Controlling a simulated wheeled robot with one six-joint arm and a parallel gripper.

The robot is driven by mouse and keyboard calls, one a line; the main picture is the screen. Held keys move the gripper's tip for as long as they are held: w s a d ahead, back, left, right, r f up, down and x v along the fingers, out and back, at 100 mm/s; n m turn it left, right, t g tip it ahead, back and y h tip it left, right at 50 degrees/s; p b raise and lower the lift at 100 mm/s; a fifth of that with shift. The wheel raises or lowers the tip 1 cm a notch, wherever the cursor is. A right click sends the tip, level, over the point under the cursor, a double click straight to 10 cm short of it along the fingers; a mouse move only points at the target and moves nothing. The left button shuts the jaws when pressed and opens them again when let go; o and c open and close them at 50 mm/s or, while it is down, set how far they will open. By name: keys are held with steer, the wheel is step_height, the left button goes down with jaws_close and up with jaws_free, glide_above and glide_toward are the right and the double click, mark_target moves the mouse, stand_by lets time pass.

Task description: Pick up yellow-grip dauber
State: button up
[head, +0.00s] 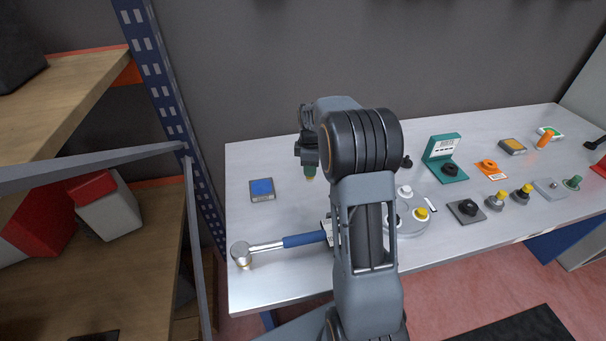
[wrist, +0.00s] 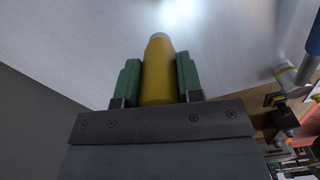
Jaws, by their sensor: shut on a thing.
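The yellow-grip dauber (wrist: 158,70) shows in the wrist view as a rounded yellow body between the two green finger pads of my gripper (wrist: 159,82). My gripper is shut on it, and its rounded end sticks out past the pads. In the head view my gripper (head: 310,172) is over the back left part of the table, with a small yellow tip just below the green pads. The rest of the dauber is hidden by the gripper. I cannot tell whether its lower end touches the table.
On the grey table (head: 290,150), a blue ink pad (head: 262,190) lies left of my gripper. A blue-handled hammer (head: 275,245) lies in front. Shelves stand left.

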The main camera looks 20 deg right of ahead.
steer(key=s+d+r+b, duration=0.1)
steer(key=s+d+r, duration=0.1)
steer(key=s, duration=0.3)
steer(key=s+d+r+b, duration=0.1)
steer(key=s+r, duration=0.3)
steer(key=s, duration=0.1)
steer(key=shift+d, duration=0.35)
steer(key=shift+w+f, duration=0.1)
stand_by(1.9)
